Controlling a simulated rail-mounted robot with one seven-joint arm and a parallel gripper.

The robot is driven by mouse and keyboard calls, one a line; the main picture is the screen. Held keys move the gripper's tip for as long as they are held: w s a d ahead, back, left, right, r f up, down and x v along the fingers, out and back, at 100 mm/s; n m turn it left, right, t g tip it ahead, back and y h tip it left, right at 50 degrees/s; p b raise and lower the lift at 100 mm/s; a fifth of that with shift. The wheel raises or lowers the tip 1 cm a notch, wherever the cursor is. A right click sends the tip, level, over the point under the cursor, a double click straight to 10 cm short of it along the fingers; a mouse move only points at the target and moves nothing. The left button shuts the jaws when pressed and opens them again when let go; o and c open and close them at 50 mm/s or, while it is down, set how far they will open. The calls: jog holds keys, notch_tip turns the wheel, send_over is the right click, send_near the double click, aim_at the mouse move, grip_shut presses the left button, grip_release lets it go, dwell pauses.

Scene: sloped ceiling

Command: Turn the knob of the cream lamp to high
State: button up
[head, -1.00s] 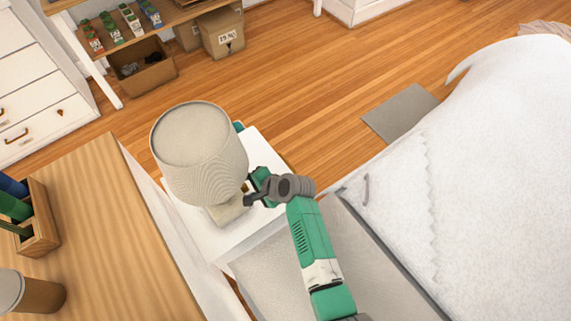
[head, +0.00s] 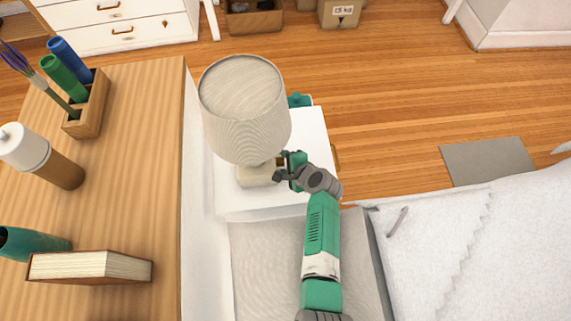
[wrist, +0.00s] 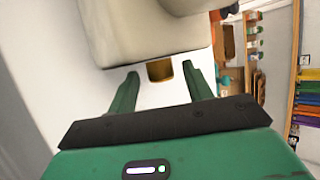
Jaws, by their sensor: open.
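The cream lamp (head: 245,110) stands upright on a white nightstand, with a ribbed shade above a blocky cream base (head: 256,175). The base also fills the top of the wrist view (wrist: 140,35). A small brass-coloured piece, which looks like the knob (wrist: 160,71), shows at the base's near side. My gripper (head: 284,167) is at the right side of the base, below the shade. In the wrist view my gripper (wrist: 160,78) is open, with the green fingers either side of the knob and visible space between. I cannot tell the knob's setting.
The nightstand top (head: 312,130) has a teal object (head: 299,100) behind the lamp. A wooden desk (head: 140,160) with a pen holder, bottle and book is at left. A white bed (head: 460,250) is at right.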

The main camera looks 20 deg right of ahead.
jog(key=c, duration=1)
jog(key=shift+o, duration=0.2)
